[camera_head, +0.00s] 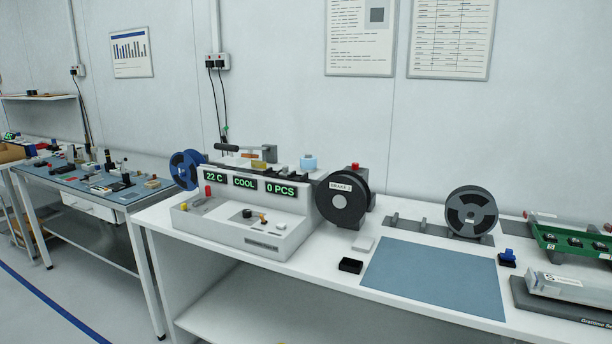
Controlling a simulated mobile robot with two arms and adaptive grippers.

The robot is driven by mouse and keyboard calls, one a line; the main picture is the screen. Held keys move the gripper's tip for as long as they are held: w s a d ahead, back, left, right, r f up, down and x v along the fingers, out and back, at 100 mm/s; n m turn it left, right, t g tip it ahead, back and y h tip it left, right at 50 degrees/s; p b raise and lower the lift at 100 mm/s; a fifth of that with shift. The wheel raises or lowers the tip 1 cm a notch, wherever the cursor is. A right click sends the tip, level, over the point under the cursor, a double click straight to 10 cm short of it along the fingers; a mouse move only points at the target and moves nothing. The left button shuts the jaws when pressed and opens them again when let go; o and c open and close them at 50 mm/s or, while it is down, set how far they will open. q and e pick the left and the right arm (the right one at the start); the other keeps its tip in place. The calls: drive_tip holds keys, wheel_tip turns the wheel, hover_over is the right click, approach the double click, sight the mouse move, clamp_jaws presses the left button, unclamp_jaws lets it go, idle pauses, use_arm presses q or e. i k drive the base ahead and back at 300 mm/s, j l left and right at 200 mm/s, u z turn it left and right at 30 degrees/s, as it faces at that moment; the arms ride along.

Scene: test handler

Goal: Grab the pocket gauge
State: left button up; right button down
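I cannot tell for sure which item is the pocket gauge. Small items on the white bench (400,292) include a black open box (350,265), a flat white block (363,244) and a small blue piece (507,258) right of the blue-grey mat. The test handler (240,222) shows "22 C", "COOL" and "0 PCS", with several small parts on its front ledge. Neither of my grippers is in view.
The blue-grey mat (432,278) is bare. A black reel (342,200) stands beside the handler, and a grey reel (471,212) stands behind the mat. A green tray (575,241) and a dark base with a metal bar (570,290) are at right. A second bench (60,190) is at left.

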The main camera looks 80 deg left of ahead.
sight(285, 170)
drive_tip(key=u, duration=2.9)
drive_tip(key=i+j+z, duration=0.25)
drive_tip(key=i+j, duration=0.25)
drive_tip(key=i+j+z, duration=0.2)
drive_tip(key=i+j, duration=0.25)
drive_tip(key=j, duration=0.15)
